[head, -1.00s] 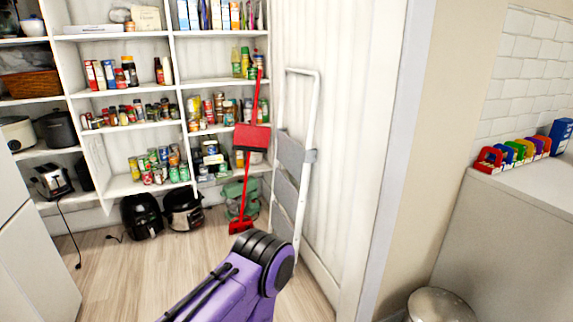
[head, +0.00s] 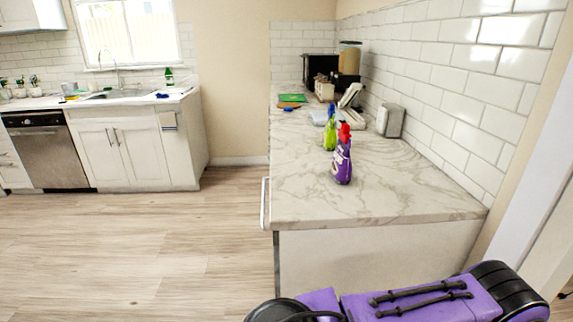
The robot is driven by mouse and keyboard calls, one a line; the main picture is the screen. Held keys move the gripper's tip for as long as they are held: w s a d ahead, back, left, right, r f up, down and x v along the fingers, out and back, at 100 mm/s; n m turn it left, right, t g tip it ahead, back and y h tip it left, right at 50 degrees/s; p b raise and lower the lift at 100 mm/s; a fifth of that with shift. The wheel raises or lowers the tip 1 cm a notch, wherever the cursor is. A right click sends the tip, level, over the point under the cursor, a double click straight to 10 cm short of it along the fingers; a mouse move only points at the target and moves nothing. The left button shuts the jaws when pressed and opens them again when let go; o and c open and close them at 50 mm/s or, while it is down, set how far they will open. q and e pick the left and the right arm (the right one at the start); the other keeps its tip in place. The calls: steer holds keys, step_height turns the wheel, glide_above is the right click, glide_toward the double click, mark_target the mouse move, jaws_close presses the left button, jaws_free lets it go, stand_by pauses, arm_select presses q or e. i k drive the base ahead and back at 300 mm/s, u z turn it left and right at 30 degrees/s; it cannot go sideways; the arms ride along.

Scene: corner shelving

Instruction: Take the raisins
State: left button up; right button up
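No raisins can be made out in the head view now. A purple and black link of my own arm crosses the bottom right of the picture. Neither gripper shows, so I cannot see whether they are open or shut.
A marble-topped counter (head: 390,200) stands ahead on the right, with a purple bottle (head: 342,163), a green spray bottle (head: 329,135), a grey box (head: 391,120) and a green board (head: 292,97). A sink counter (head: 140,97) and dishwasher (head: 48,153) stand at the back left. The wooden floor (head: 130,250) is clear.

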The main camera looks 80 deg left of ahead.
mark_target(341, 166)
steer(key=u, duration=2.4)
